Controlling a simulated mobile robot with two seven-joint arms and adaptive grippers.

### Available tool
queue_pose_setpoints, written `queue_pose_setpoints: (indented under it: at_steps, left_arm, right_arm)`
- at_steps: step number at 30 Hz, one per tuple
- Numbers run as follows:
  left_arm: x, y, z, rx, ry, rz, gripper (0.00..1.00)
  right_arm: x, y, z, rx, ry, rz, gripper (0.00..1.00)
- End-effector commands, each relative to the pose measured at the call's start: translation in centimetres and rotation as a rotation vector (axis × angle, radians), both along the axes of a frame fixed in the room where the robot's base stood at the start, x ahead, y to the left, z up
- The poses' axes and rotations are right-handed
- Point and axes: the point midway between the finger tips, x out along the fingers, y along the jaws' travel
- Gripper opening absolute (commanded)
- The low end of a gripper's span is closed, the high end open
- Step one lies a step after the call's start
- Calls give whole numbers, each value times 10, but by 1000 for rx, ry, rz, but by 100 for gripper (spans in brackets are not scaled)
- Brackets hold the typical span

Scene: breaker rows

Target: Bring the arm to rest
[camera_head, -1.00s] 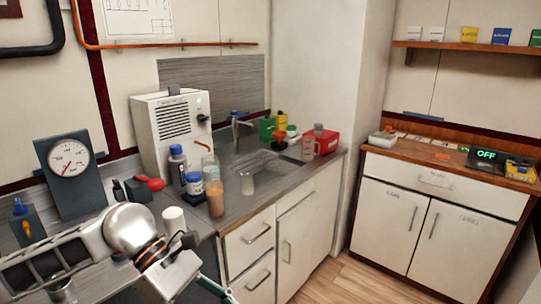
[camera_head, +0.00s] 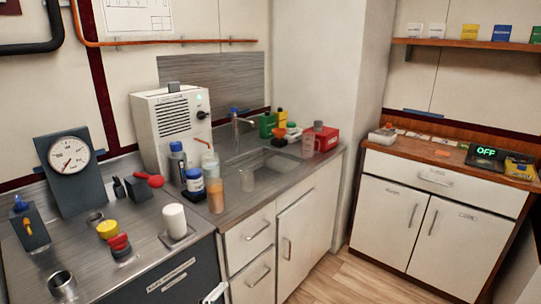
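Neither of my grippers shows in the head view, and no arm link crosses the counter. A small pale piece (camera_head: 215,293) shows at the bottom edge beside the dark cabinet front; I cannot tell what it is. The steel worktop (camera_head: 140,232) at the left is in plain sight. On it are a yellow knob-like piece (camera_head: 108,229), a red-topped button (camera_head: 120,244), an open metal cup (camera_head: 62,284) and a white cylinder (camera_head: 175,220) on a small plate.
A dial gauge (camera_head: 70,155) stands at the back left. A wooden-topped cabinet (camera_head: 440,200) at the right carries an OFF display (camera_head: 486,154). The floor (camera_head: 335,275) between is clear.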

Motion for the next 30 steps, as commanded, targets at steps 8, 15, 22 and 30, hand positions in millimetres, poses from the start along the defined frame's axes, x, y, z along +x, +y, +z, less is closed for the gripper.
queue_pose_setpoints:
  at_steps: [8, 15, 22, 30]
  left_arm:
    - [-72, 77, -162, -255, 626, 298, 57]
    - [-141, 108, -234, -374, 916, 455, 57]
    - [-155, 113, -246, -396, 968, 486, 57]
    - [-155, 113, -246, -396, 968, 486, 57]
  right_arm:
    - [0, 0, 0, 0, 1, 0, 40]
    - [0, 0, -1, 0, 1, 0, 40]
    - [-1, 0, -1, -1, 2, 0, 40]
    - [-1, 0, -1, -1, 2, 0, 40]
